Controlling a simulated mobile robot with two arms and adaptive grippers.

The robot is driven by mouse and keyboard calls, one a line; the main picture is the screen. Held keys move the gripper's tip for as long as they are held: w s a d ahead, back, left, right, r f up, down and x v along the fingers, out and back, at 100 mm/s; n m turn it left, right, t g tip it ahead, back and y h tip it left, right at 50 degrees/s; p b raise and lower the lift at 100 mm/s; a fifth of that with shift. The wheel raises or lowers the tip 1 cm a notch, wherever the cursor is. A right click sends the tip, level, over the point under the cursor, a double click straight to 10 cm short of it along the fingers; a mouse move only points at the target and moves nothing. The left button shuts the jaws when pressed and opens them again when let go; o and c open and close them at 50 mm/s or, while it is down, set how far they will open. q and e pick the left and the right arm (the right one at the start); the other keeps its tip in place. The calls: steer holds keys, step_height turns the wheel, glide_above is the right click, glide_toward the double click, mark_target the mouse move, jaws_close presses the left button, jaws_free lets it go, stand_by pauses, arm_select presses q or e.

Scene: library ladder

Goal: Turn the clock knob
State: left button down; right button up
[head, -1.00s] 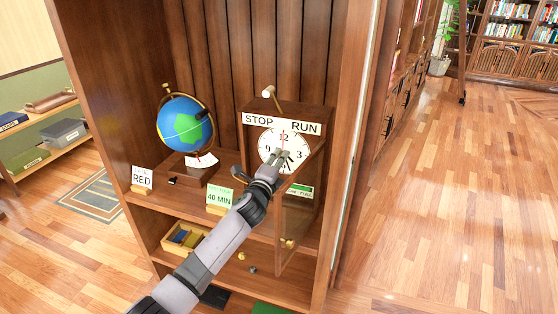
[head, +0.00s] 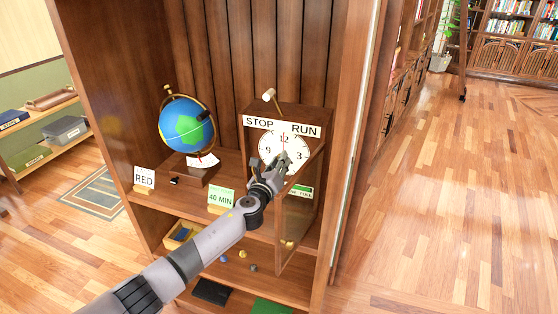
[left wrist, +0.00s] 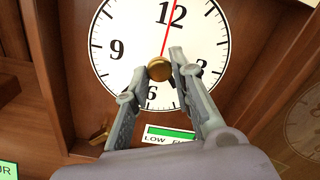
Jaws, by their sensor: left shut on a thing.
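The clock (head: 269,147) stands on the shelf of a wooden cabinet, with a white round face and a STOP / RUN label above it. In the left wrist view its face (left wrist: 112,60) fills the upper middle. A brass knob (left wrist: 160,68) sits at the centre of the face. My left gripper (head: 280,163) is in front of the face, and in the left wrist view its fingertips (left wrist: 158,72) are closed around the knob. A thin red hand points up near 12. The dark hands are partly hidden by the fingers. My right gripper is not in view.
A hinged glass door (head: 296,225) stands open at the clock's right. A globe (head: 187,124), a RED card (head: 144,178) and a 40 MIN card (head: 221,199) stand to the left on the shelf. A lever (head: 270,97) sticks up above the clock. Open floor lies to the right.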

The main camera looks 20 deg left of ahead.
arm_select(q)
steer(key=shift+f+m+p, duration=0.1)
steer(key=shift+m+p, duration=0.25)
steer(key=shift+m, duration=0.95)
steer(key=c, duration=1.4)
jaws_free()
steer(key=shift+s, duration=0.1)
steer(key=s, duration=1.1)
steer(key=shift+s+a, duration=0.2)
steer(key=shift+s, duration=0.2)
